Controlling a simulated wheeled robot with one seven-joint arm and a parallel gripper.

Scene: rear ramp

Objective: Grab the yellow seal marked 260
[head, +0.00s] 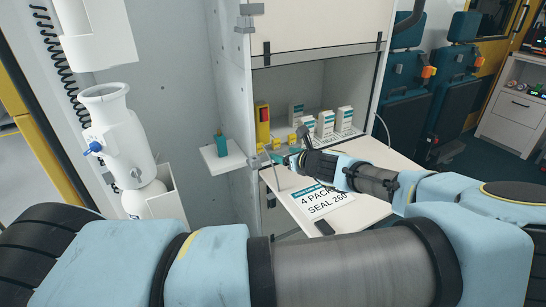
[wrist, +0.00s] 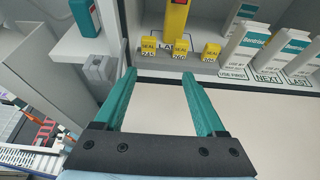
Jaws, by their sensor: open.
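Three small yellow seals stand in a row at the front of the cabinet shelf, in the wrist view a left seal (wrist: 149,47), a middle seal (wrist: 181,47) and a right seal (wrist: 211,51). Their numbers are too small to read surely, so I cannot tell which is 260. They also show in the head view as a left seal (head: 260,148), a middle seal (head: 276,144) and a right seal (head: 292,139). My gripper (wrist: 158,74) is open and empty, its teal fingers pointing toward the seals, short of them. It also shows in the head view (head: 287,159).
A tall yellow object with red (wrist: 175,20) stands behind the seals. White cartons (wrist: 245,45) stand to the right. A side shelf (head: 222,157) holds a teal bottle (head: 221,143).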

